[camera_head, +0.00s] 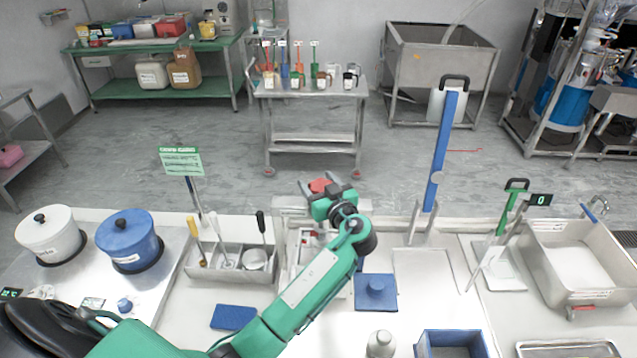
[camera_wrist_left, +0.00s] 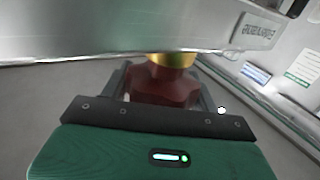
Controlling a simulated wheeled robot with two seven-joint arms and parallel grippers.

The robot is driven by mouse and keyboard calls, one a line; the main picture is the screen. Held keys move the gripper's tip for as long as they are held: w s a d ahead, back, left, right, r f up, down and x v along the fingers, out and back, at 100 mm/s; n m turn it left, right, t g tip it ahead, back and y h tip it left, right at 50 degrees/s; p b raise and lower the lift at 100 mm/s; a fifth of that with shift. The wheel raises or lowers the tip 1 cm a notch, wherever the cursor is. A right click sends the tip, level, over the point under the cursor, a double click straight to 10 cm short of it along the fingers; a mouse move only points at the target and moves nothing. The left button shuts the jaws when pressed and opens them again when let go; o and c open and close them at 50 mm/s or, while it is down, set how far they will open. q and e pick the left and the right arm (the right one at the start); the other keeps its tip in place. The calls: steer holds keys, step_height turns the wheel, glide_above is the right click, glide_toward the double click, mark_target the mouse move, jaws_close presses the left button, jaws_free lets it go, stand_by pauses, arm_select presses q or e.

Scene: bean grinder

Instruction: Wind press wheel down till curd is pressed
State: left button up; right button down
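The press wheel (camera_head: 320,185) is a red knob on top of the metal press (camera_head: 303,246) at the middle of the bench. In the left wrist view the wheel (camera_wrist_left: 162,88) is dark red and lobed, with a brass hub. My left gripper (camera_head: 318,182) is at the wheel, with one finger on each side; both fingers seem to touch it. It also shows in the left wrist view (camera_wrist_left: 163,85). My green left arm covers part of the press, and I cannot see the curd. My right gripper is not in view.
A grey caddy (camera_head: 232,271) with tools stands left of the press, and a blue lidded pot (camera_head: 128,240) beyond it. A steel basin (camera_head: 575,262) stands at right.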

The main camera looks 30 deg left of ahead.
arm_select(q)
steer(key=c, duration=0.4)
steer(key=shift+c, duration=0.2)
